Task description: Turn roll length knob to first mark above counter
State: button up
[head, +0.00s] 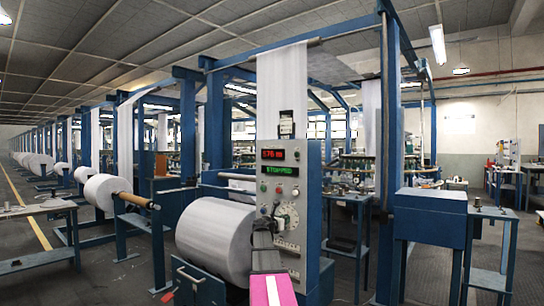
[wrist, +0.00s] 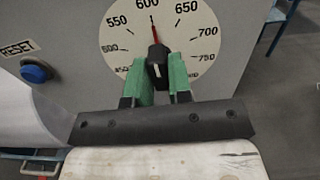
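The roll length knob (wrist: 158,60) is black with a red pointer and sits at the centre of a white dial (wrist: 120,40) in the wrist view. The pointer stands near the 600 mark, almost straight up. My gripper (wrist: 163,80) has green fingertips on either side of the knob's lower part, with no clear gap, so it looks shut on it. In the head view the dial (head: 289,214) is partly hidden by my arm. The counter (head: 280,155) above it shows red digits that seem to read 676, though they are small.
A blue RESET button (wrist: 36,71) is left of the dial. A green display (head: 281,170) below the counter reads STOPPED. A large white roll (head: 213,243) stands left of the grey panel (head: 313,190). A blue cabinet (head: 430,218) is to the right, beyond open floor.

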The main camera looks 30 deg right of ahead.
jog(key=o, duration=0.3)
jog(key=v, duration=0.7)
